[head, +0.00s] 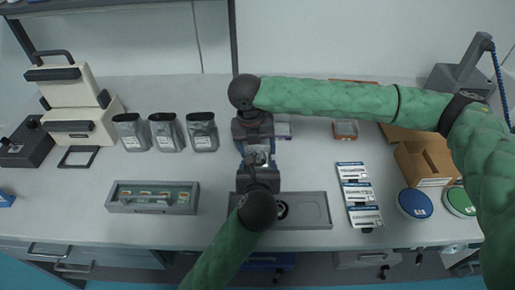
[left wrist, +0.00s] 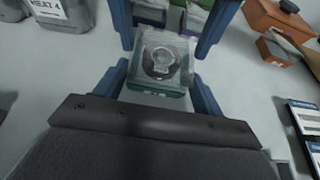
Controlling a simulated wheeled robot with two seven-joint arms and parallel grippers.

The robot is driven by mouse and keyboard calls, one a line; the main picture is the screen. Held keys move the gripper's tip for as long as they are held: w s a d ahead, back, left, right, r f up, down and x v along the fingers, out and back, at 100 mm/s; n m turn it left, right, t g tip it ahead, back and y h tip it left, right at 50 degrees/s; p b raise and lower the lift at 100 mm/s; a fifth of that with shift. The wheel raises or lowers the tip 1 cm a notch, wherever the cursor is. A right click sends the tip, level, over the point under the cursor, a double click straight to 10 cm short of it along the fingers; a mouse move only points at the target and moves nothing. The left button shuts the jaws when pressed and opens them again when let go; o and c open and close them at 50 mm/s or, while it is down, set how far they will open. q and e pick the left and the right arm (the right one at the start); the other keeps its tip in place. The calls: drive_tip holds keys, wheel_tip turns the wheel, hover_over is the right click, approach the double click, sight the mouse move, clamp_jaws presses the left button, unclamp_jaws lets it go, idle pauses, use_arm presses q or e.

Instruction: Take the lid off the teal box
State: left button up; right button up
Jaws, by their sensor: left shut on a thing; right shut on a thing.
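The teal box (left wrist: 158,91) is small, with a clear lid (left wrist: 161,62) that shows a dark ring shape. In the head view the box (head: 260,158) is mostly hidden between my two grippers. My left gripper (left wrist: 160,74) is shut on the box, its blue fingers on either side of the lower part. My right gripper (left wrist: 166,46) reaches in from the far side and is shut on the lid, a finger on each side. In the head view the left gripper (head: 260,169) and right gripper (head: 257,150) face each other. I cannot tell whether lid and box are apart.
A grey tray (head: 318,211) lies at the front edge beneath my left arm. A grey case (head: 120,206) is at left, with several pouches (head: 166,131) behind it. Labelled packs (head: 360,193), a cardboard box (head: 425,164) and round tins (head: 415,204) stand at right.

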use_arm(q)
drive_tip(key=shift+a+f, duration=0.2)
drive_tip(key=shift+a, duration=0.05)
use_arm(e)
drive_tip(key=shift+w+d+r, duration=0.1)
drive_tip(key=shift+d+r, duration=0.05)
drive_tip(key=shift+d, duration=0.05)
drive_tip(key=shift+r, duration=0.1)
drive_tip(key=shift+r+y, duration=0.45)
drive_tip(key=shift+y, duration=0.35)
use_arm(q)
drive_tip(key=shift+o, duration=0.5)
drive_tip(key=shift+w+r, duration=0.1)
drive_tip(key=shift+r, duration=0.05)
use_arm(e)
clamp_jaws()
use_arm(q)
drive_tip(key=shift+a, duration=0.1)
use_arm(e)
drive_tip(key=shift+s, duration=0.2)
use_arm(q)
drive_tip(key=shift+d+r, duration=0.15)
drive_tip(key=shift+d, duration=0.05)
use_arm(e)
drive_tip(key=shift+a, duration=0.15)
use_arm(q)
drive_tip(key=shift+d, duration=0.1)
use_arm(e)
drive_tip(key=shift+a+r, duration=0.1)
drive_tip(key=shift+r, duration=0.1)
